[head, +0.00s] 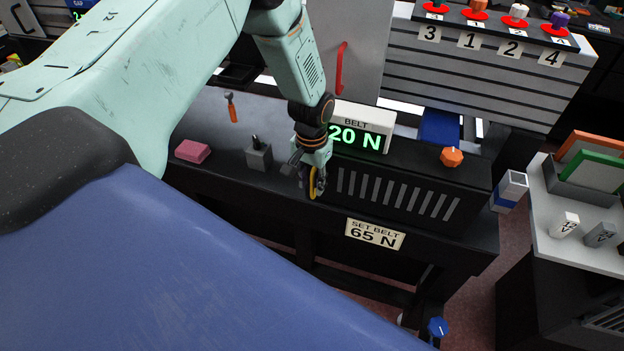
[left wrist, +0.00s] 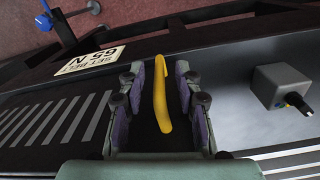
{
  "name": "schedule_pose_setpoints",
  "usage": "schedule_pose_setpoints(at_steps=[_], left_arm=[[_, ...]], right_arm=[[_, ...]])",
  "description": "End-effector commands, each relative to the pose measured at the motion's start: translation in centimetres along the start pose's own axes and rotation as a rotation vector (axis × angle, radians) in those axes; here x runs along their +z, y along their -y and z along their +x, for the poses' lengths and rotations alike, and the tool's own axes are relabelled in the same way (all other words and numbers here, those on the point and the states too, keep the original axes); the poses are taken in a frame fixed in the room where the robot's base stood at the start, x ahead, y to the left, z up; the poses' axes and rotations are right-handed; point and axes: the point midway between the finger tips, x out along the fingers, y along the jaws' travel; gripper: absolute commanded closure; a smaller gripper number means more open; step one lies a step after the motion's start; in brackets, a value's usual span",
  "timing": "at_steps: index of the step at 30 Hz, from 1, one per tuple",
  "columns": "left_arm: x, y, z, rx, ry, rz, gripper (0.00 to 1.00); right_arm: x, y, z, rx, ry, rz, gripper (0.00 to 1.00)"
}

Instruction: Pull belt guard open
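The belt guard is the black slotted box (head: 443,190) on the dark bench, also seen in the left wrist view (left wrist: 75,110). Its front looks closed. A yellow handle (head: 312,184) is at its left end. My left gripper (head: 314,176) is open around the handle, pointing down; the left wrist view shows both fingers (left wrist: 174,100). Whether a finger touches the handle I cannot tell. My right gripper is not in view.
A display reading 20 N (head: 360,132) stands behind the guard, with an orange knob (head: 451,157) to its right. A grey switch box (head: 259,157), pink block (head: 193,151) and hammer (head: 231,108) are left. The SET BELT 65 N sign (head: 375,234) is on the bench front.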

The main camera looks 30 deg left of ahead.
Motion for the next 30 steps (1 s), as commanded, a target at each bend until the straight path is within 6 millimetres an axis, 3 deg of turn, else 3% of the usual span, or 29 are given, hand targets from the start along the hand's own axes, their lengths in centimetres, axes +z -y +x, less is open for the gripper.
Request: schedule_pose_setpoints(at_steps=[6, 18, 30], left_arm=[[-0.2, -0.03, 0.02, 0.0, 0.0, 0.002, 0.66], [-0.21, -0.01, -0.01, 0.0, 0.0, 0.002, 1.0], [-0.32, 0.0, -0.1, -0.001, -0.003, 0.001, 1.0]], right_arm=[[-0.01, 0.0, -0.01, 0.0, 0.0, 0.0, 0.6], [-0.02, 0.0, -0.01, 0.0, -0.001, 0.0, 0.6], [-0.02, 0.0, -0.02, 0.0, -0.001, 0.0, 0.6]])
